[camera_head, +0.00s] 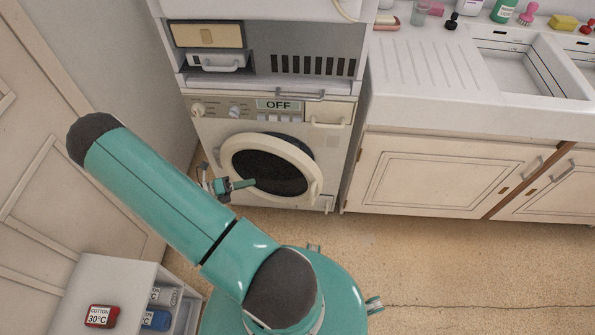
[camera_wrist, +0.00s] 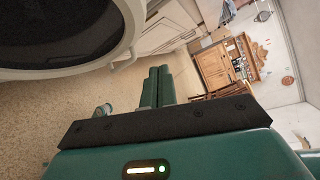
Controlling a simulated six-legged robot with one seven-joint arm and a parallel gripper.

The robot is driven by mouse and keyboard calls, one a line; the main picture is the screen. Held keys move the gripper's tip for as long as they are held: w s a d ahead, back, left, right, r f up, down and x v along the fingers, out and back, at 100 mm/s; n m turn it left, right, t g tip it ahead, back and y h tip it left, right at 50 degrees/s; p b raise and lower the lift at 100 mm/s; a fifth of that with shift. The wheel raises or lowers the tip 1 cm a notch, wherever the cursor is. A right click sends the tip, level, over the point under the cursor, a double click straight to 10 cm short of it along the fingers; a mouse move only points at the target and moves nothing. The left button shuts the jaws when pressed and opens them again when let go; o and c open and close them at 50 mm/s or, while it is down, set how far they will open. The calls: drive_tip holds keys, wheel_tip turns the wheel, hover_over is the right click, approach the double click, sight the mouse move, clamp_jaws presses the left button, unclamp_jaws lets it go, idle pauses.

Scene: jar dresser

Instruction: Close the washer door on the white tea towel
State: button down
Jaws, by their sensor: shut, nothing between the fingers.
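The washer (camera_head: 205,128) stands against the back wall with an "OFF" display on its panel. Its round door (camera_head: 277,168) has a cream ring and dark glass. It looks ajar, with the ring standing off the front and a dark gap at its upper right. My gripper (camera_head: 250,183) is shut and empty in front of the door's lower left part. In the wrist view the shut fingers (camera_wrist: 157,87) point past the door ring (camera_wrist: 135,20), which fills the upper left with its handle nub near the fingers. The white tea towel is not visible.
A counter with a sink (camera_head: 505,75) and cupboards (camera_head: 440,175) stands right of the washer. A white drawer unit (camera_head: 95,275) with labelled boxes is at lower left. A panelled door (camera_head: 60,190) is on the left. The floor (camera_head: 430,260) at right is clear.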

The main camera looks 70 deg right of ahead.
sight(298, 171)
drive_tip(key=s+d+f+n+h, duration=0.3)
drive_tip(key=s+f+n, duration=0.2)
drive_tip(key=s+f, duration=0.15)
drive_tip(key=shift+g, duration=0.3)
drive_tip(key=x, duration=0.4)
drive_tip(key=w+d+x, duration=0.1)
drive_tip(key=x, duration=0.3)
drive_tip(key=w+d+x, duration=0.1)
drive_tip(key=x, duration=0.3)
drive_tip(key=shift+d+f, duration=0.1)
drive_tip(key=shift+f, duration=0.25)
